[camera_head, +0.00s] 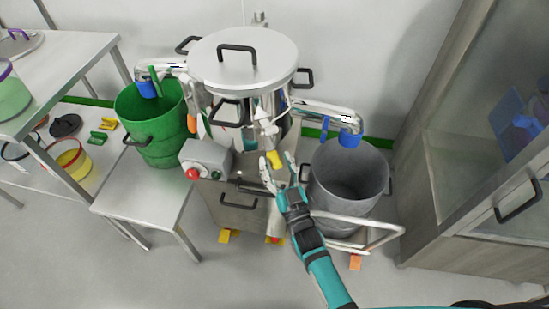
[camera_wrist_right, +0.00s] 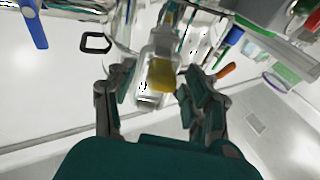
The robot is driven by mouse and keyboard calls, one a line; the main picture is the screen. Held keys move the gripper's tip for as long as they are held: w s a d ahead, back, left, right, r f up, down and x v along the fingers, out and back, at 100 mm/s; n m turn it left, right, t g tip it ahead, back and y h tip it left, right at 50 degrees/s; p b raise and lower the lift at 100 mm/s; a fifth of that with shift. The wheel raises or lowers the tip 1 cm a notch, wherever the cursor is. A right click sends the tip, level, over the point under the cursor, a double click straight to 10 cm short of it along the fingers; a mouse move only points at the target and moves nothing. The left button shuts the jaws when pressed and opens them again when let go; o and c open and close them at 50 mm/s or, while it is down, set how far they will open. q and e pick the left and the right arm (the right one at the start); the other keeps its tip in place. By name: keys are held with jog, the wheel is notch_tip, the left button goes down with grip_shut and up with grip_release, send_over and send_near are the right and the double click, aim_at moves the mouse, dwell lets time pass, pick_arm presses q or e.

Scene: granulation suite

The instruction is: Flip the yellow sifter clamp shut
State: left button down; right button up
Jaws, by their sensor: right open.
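The yellow sifter clamp (camera_head: 273,159) is on the front of the sifter (camera_head: 243,62), below its round lidded drum. In the right wrist view the yellow clamp (camera_wrist_right: 162,76) lies between the fingers, beyond the palm. My right gripper (camera_head: 279,164) reaches up from below to the clamp, its fingers spread around it. It also shows in the wrist view (camera_wrist_right: 157,88) with the fingers apart and gaps on both sides of the clamp. I cannot tell whether a finger touches it. My left gripper is not in view.
A green bin (camera_head: 152,128) stands left of the sifter and a grey bin (camera_head: 348,175) on a cart stands right. A control box with a red button (camera_head: 192,174) is left of the gripper. A steel table (camera_head: 60,75) and a glass-fronted cabinet (camera_head: 440,120) flank the area.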

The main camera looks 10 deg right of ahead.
jog(key=v, duration=1)
jog(key=shift+s, duration=0.25)
jog(key=shift+c, duration=0.3)
jog(key=shift+w+r, duration=0.2)
jog(key=shift+r, duration=0.05)
jog(key=shift+c, duration=1.1)
jog(key=w+r+g+p, duration=0.1)
jog(key=r+p, duration=0.1)
jog(key=r, duration=0.1)
jog(key=w+r+g+p, duration=0.1)
jog(key=w+r+p, duration=0.1)
jog(key=w+a+r+g+p, duration=0.1)
jog(key=r+g+p, duration=0.1)
jog(key=r, duration=0.1)
jog(key=shift+w+r+p, duration=0.15)
jog(key=shift+r+p, duration=0.15)
grip_shut()
notch_tip(320, 180, up, 7)
jog(key=s+d+g+h+p, duration=0.1)
jog(key=s+g+h+p, duration=0.1)
jog(key=g+p, duration=0.25)
send_over(279, 162)
jog(key=shift+g, duration=0.35)
notch_tip(279, 162, down, 6)
jog(key=shift+s+p, duration=0.15)
jog(key=shift+p, duration=0.2)
notch_tip(279, 162, down, 3)
jog(key=shift+r, duration=0.25)
jog(key=shift+w+f, duration=0.2)
jog(key=shift+f, duration=0.35)
